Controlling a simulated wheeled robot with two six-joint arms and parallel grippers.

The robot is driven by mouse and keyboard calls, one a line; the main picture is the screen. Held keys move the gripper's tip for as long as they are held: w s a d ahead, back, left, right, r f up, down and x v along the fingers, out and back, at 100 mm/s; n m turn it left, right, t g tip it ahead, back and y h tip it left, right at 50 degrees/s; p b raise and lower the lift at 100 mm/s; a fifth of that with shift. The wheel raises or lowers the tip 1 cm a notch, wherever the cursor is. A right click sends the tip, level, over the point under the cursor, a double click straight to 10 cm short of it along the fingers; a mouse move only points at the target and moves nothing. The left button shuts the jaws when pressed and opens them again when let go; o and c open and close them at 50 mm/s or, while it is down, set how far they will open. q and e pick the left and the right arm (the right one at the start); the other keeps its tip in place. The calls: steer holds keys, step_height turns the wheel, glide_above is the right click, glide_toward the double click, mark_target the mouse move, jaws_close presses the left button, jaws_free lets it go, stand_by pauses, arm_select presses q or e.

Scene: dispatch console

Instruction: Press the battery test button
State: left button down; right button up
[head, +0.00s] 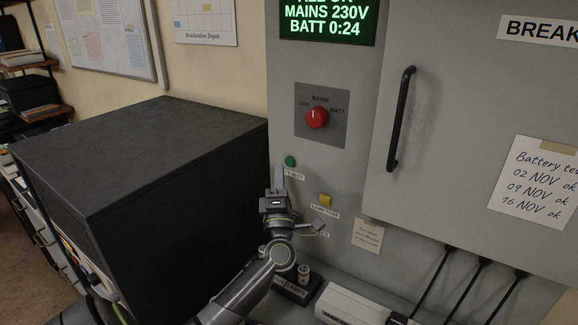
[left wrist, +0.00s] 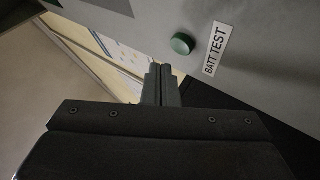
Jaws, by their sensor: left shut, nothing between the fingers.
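The battery test button is a round green button (head: 290,161) on the grey cabinet front, below the red rotary switch. In the left wrist view the green button (left wrist: 182,44) sits beside a white label (left wrist: 215,50) reading "BATT TEST". In the head view my gripper partly covers that label. My left gripper (head: 277,178) is shut and empty, its fingertips just below and left of the button in the head view. In the left wrist view the closed fingertips (left wrist: 161,72) are apart from the button, toward its lower left. My right gripper is not in view.
A yellow button (head: 325,199) labelled as a lamp test is to the lower right. The red rotary switch (head: 317,117) is above. A black-handled cabinet door (head: 480,130) is at right. A large dark box (head: 140,170) stands close on the left.

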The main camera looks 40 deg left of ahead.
arm_select(q)
steer(key=shift+w+a, duration=0.1)
steer(key=shift+w, duration=0.45)
stand_by(1.3)
steer(key=shift+w, duration=0.2)
steer(key=shift+w, duration=0.25)
steer(key=shift+w, duration=0.35)
stand_by(0.9)
steer(key=shift+r, duration=0.1)
steer(key=shift+s+p, duration=0.5)
steer(key=shift+s, duration=0.3)
